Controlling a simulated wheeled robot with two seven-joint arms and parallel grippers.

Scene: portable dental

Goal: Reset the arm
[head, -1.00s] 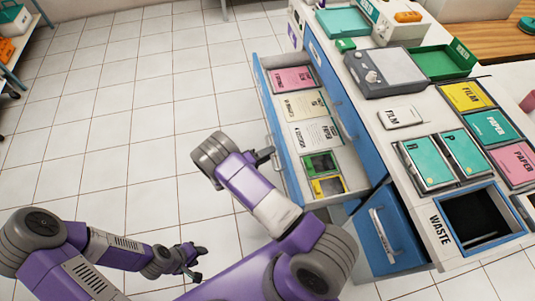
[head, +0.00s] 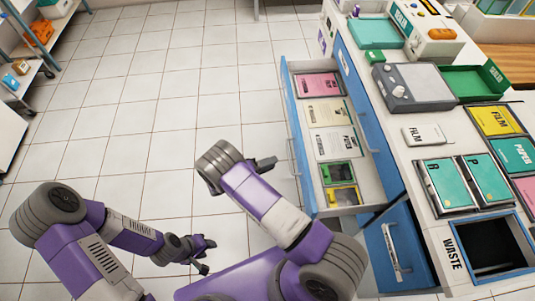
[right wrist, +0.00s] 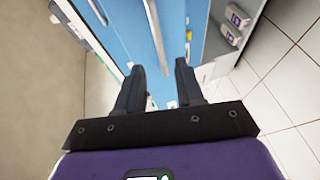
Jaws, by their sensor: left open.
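My left gripper (head: 207,256) is low at the lower left of the head view, above the tiled floor. Its jaws are apart and empty. My right gripper (right wrist: 160,78) shows in the right wrist view with two dark fingers apart and nothing between them. A blue cabinet front (right wrist: 125,35) with long metal handles lies beyond the fingers. In the head view, my right arm bends beside the open drawer (head: 290,110); a dark tip of its gripper (head: 266,163) shows left of the drawer, the rest hidden behind the arm.
The open drawer holds a pink card, pale sheets and green and yellow bins. The counter carries a grey device (head: 412,88), a green tray (head: 475,82), labelled panels and a waste opening (head: 490,247). A shelf cart (head: 20,90) stands at upper left. The floor (head: 150,120) between is clear.

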